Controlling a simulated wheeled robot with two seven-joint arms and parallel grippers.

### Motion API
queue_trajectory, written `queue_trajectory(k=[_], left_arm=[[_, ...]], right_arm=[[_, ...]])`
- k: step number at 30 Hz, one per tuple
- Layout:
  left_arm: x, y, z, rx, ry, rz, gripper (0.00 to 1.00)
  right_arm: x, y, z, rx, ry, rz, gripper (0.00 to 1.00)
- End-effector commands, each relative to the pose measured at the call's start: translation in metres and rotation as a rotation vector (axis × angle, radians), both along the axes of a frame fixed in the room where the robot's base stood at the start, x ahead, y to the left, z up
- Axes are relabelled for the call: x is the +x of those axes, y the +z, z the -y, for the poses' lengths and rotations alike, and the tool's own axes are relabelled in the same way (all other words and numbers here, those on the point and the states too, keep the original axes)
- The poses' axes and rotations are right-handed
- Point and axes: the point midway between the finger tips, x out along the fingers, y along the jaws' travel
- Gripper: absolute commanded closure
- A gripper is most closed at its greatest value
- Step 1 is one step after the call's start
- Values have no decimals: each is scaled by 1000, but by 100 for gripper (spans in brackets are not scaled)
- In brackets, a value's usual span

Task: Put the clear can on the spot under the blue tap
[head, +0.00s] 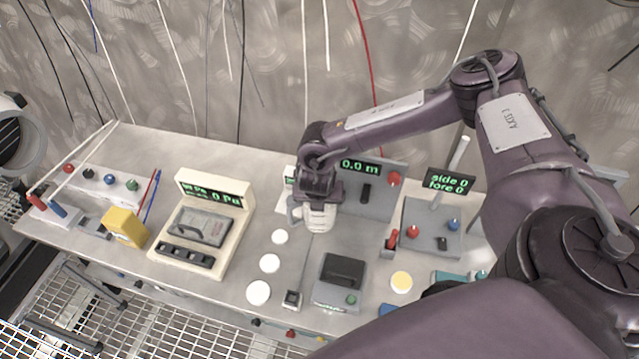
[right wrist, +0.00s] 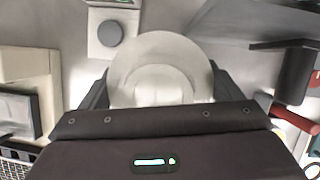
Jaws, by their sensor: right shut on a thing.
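My right gripper (head: 318,210) is shut on a pale, whitish can (head: 320,219) near the middle of the bench. In the right wrist view the can (right wrist: 152,72) sits between the two jaws (right wrist: 155,95), see-through and round from above. Whether its bottom touches the bench I cannot tell. No tap is clearly seen; a blue knob (head: 110,180) stands in a row of coloured knobs at the left, and another blue knob (head: 452,225) is on a grey box at the right. My left gripper is not in view.
Three white round spots (head: 269,263) lie left of the can. A cream meter (head: 215,192) stands further left, a grey panel reading 0.0 m (head: 378,205) just right of the can. Cables hang behind.

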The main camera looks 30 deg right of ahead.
Motion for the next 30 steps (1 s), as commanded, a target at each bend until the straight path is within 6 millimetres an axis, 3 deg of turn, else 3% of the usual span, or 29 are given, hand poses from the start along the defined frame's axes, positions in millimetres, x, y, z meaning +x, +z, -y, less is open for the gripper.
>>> queue_trajectory(k=[9,21,22,25,30], left_arm=[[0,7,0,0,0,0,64],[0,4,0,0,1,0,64],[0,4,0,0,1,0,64],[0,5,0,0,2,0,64],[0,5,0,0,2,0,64]], right_arm=[[0,-39,0,-1,0,0,43],[0,-46,0,1,-1,1,43],[0,-46,0,0,0,0,12],[0,-45,0,0,0,0,0],[0,-45,0,0,-1,0,0]])
